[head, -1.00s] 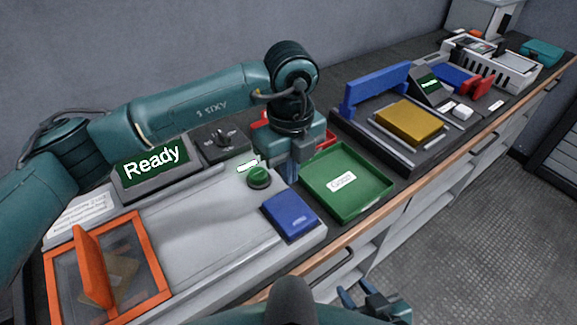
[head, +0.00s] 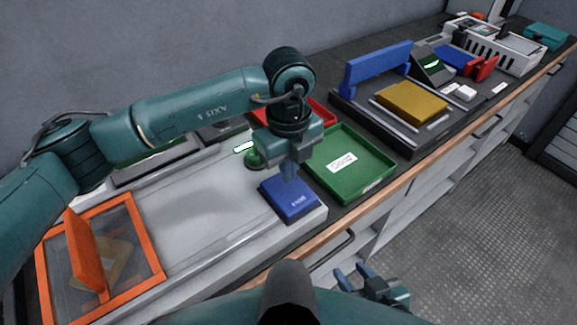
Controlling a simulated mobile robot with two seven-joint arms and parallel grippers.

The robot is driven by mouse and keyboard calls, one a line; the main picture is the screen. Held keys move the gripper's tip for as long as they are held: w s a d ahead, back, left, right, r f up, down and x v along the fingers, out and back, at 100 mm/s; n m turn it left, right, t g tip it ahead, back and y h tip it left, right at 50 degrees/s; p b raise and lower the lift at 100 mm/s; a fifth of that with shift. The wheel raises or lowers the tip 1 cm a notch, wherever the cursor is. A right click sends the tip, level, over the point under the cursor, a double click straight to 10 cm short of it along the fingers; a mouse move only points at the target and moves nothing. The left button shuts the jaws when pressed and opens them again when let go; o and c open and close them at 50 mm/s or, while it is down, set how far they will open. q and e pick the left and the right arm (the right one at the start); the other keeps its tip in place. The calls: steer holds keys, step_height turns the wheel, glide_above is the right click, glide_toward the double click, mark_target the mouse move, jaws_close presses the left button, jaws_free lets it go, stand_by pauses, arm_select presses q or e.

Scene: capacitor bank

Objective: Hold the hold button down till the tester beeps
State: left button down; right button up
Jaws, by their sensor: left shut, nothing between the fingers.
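The blue hold button (head: 291,202) is a square block at the right front corner of the grey tester (head: 200,205). My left gripper (head: 289,178) is shut and empty, pointing down, with its fingertips over the rear part of the button. I cannot tell whether they touch it or whether the button is pressed. The tester's display is mostly hidden behind my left arm, and its text cannot be read. My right gripper (head: 356,273) is open and empty, low in front of the bench, away from the tester.
A green tray (head: 368,170) stands right of the tester, with a red tray (head: 322,112) behind. An orange-framed clear lid (head: 150,243) is at left. A fixture with a yellow block (head: 412,101) stands further right.

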mark_target(289, 190)
arm_select(q)
steer(key=shift+f+b, duration=0.4)
steer(key=shift+f, duration=0.1)
arm_select(e)
steer(key=shift+s+f, duration=0.1)
steer(key=shift+f, duration=0.45)
arm_select(q)
steer(key=shift+f, duration=0.1)
steer(key=shift+f+b, duration=0.4)
arm_select(e)
steer(key=shift+a, duration=0.1)
arm_select(q)
steer(key=shift+f+b, duration=0.75)
steer(key=shift+f, duration=0.2)
arm_select(e)
steer(key=shift+f, duration=0.5)
arm_select(q)
steer(key=shift+f+b, duration=0.3)
steer(key=shift+f, duration=0.1)
arm_select(e)
steer(key=shift+a+m, duration=0.1)
steer(key=shift+m, duration=0.2)
arm_select(q)
steer(key=shift+s+f+b, duration=0.1)
steer(key=shift+f+b, duration=0.1)
steer(key=shift+b, duration=0.1)
arm_select(e)
steer(key=shift+f, duration=0.55)
steer(key=shift+r, duration=0.15)
